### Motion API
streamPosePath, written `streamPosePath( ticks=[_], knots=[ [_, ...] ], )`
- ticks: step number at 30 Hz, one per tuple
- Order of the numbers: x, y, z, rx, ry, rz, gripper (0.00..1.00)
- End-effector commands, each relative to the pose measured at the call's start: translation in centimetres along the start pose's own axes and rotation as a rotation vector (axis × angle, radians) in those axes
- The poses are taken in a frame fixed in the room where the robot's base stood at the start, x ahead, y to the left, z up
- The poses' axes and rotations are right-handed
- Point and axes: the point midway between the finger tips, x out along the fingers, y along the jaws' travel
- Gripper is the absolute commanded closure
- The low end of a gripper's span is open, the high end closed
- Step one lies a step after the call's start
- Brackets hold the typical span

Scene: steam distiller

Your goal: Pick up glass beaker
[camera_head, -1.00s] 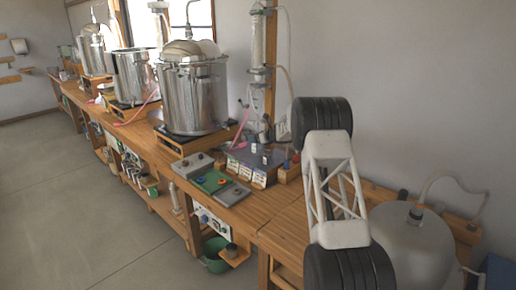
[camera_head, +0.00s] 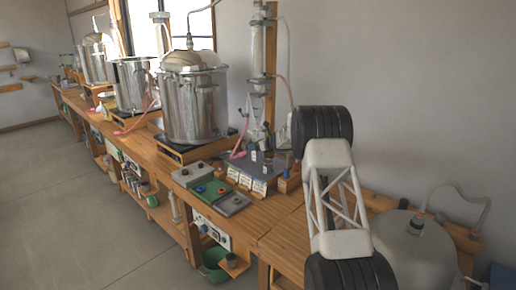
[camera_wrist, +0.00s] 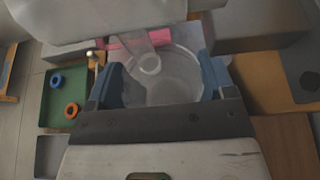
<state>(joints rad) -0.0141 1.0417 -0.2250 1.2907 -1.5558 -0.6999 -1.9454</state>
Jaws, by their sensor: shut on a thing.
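The clear glass beaker (camera_wrist: 178,84) shows in the wrist view as a round transparent vessel seen from above. The two blue fingers of my gripper (camera_wrist: 163,78) stand on its left and right sides and are shut on it. A clear tube-like glass part crosses over the beaker's rim at the upper left. In the head view my arm reaches toward the bench by the glass column (camera_head: 257,50). The fingers and the beaker cannot be made out clearly there.
A green tray (camera_wrist: 62,103) with a blue ring (camera_wrist: 57,82) and an orange ring (camera_wrist: 71,110) lies left of the gripper. A large steel pot (camera_head: 193,108) stands on the bench to the left. A grey rounded vessel (camera_head: 415,250) stands at right.

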Motion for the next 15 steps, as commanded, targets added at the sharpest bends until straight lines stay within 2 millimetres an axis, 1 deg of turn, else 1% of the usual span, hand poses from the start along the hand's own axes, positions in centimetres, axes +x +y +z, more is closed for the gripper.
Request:
streamPosePath(
  ticks=[2, 8, 15],
  knots=[
    [-0.3, 0.0, 0.7, -0.002, -0.001, 0.000, 0.62],
    [-0.2, 2.1, 0.6, 0.000, 0.001, 0.001, 0.62],
    [-0.2, 5.7, 0.7, -0.002, 0.000, 0.001, 0.62]
  ],
)
